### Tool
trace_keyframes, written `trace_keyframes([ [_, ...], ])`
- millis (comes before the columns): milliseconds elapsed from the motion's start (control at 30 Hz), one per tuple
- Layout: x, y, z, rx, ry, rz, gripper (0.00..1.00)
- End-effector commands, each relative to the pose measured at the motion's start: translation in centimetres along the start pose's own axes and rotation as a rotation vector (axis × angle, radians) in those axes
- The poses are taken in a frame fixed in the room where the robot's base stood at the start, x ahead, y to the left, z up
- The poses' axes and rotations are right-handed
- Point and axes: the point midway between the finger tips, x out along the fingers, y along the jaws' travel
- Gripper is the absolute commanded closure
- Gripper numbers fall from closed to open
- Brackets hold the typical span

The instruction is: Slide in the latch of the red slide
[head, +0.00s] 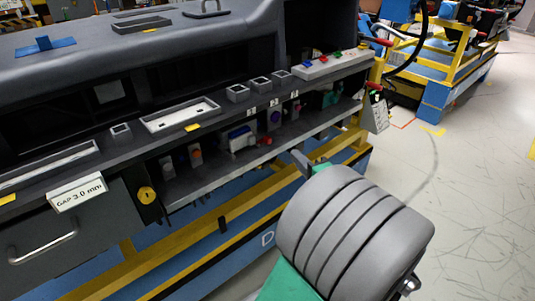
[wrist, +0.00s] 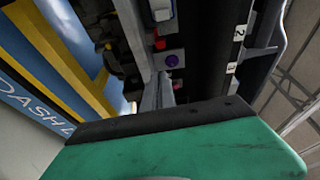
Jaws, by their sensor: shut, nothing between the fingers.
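My gripper (head: 303,160) is shut and empty, just outside the front of the lower dashboard shelf; much of it is hidden behind my grey wrist. In the wrist view its narrow fingers (wrist: 165,92) point up toward a purple round part (wrist: 172,60). A small red part (wrist: 160,44) sits just beyond the purple one, apart from the fingers. In the head view a blue-and-white block (head: 240,138) on the shelf has a small red part (head: 265,140) at its right. These red parts are too small to tell a latch or its position.
Orange parts (head: 195,154) and a purple part (head: 275,118) stand on the shelf. The overhanging panel (head: 180,115) lies above. Open floor (head: 460,150) is at right.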

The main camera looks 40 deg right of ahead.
Motion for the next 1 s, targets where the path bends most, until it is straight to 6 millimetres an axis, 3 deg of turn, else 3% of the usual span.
trace_keyframes([
  [100,-0.9,-0.2,-1.7,0.044,0.051,-0.047,1.0],
  [467,-0.3,-0.5,-1.4,0.04,0.041,-0.047,1.0],
  [567,1.0,-0.5,-1.3,0.039,0.038,-0.046,1.0],
  [967,9.5,-0.9,-1.8,0.037,0.041,-0.047,1.0],
  [1000,9.0,-1.0,-0.9,0.038,0.043,-0.048,1.0],
])
